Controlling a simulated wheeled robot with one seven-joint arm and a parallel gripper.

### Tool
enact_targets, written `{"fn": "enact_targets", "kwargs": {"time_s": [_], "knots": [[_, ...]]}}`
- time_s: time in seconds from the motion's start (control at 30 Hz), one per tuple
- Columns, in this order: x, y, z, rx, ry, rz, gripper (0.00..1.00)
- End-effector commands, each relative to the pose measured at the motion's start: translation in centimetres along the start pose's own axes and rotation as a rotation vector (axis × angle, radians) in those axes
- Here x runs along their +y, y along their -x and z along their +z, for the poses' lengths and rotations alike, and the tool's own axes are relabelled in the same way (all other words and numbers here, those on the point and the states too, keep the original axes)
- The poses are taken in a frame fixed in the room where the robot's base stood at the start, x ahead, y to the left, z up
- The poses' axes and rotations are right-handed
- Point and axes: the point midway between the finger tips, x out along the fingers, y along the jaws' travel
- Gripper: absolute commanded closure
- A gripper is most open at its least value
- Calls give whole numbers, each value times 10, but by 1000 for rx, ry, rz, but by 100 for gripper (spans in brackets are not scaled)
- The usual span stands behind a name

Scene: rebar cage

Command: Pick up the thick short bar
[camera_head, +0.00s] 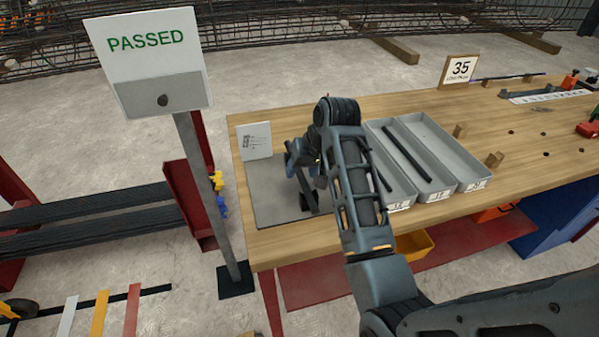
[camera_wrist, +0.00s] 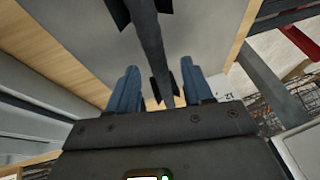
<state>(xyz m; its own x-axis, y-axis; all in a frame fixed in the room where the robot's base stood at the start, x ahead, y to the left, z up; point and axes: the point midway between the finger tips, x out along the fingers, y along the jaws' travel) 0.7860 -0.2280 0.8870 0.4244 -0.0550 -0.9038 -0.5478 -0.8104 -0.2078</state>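A dark bar (camera_wrist: 151,45) lies over the grey mat (camera_head: 268,199), with black blocks at it in the wrist view; I take it for the thick short bar. In the head view my arm hides most of it, and a dark piece (camera_head: 308,201) shows below my gripper (camera_head: 303,165). In the wrist view the two blue fingers of my gripper (camera_wrist: 160,88) stand apart, one on each side of the bar, with gaps visible. Whether the bar lies at fingertip depth is unclear.
Grey trays (camera_head: 444,142) stand right of the mat; a dark bar (camera_head: 407,153) lies in one, and another bar (camera_head: 382,176) shows partly behind my arm. A white card (camera_head: 256,140) stands at the mat's back. A PASSED sign (camera_head: 150,65) rises left of the table.

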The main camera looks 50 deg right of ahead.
Motion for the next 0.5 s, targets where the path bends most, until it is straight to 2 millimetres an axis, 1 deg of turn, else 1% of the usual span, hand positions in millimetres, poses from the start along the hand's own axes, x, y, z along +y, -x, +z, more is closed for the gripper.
{"fn": "enact_targets", "kwargs": {"time_s": [0.03,0.07,0.5], "knots": [[0,0,0,0,0,0,54],[0,0,0,0,0,0,57],[0,0,0,0,0,0,99]]}}
